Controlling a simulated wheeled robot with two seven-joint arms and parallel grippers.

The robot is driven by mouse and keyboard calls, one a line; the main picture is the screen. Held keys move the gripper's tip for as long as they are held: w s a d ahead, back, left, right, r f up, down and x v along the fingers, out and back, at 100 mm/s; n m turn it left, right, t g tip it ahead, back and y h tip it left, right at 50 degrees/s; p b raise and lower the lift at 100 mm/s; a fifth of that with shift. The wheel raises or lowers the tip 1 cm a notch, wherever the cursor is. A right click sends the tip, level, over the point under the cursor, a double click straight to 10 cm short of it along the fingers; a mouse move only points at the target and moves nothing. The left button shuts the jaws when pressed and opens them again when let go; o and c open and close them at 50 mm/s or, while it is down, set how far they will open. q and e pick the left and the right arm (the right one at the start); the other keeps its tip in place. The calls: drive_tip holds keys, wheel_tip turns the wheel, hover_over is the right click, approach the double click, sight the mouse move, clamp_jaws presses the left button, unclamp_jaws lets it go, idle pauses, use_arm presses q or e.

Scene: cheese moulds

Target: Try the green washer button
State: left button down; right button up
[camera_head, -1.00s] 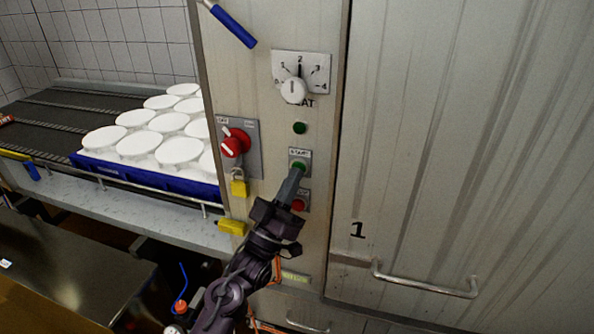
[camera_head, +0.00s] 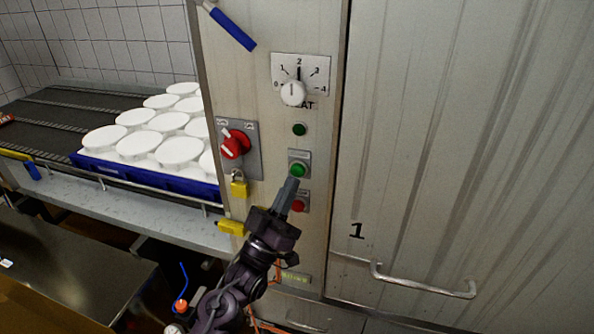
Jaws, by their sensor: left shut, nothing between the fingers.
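The green button (camera_head: 298,170) sits in a small grey plate on the washer's panel (camera_head: 268,125). I cannot tell whether a small gap parts the tip from the plate. A darker green round light or button (camera_head: 299,129) is higher up. My right gripper is not in view.
A red rotary switch (camera_head: 235,144) with a yellow padlock (camera_head: 238,187) is left of the buttons. A white dial (camera_head: 293,93) is above. A door handle (camera_head: 424,284) juts out at the right. White moulds stand in a blue crate (camera_head: 150,178) on the conveyor.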

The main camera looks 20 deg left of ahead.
use_arm(q)
drive_tip(key=s+p, duration=0.1)
drive_tip(key=s, duration=0.3)
drive_tip(key=shift+s+a, duration=0.1)
drive_tip(key=shift+s, duration=0.2)
idle(0.4)
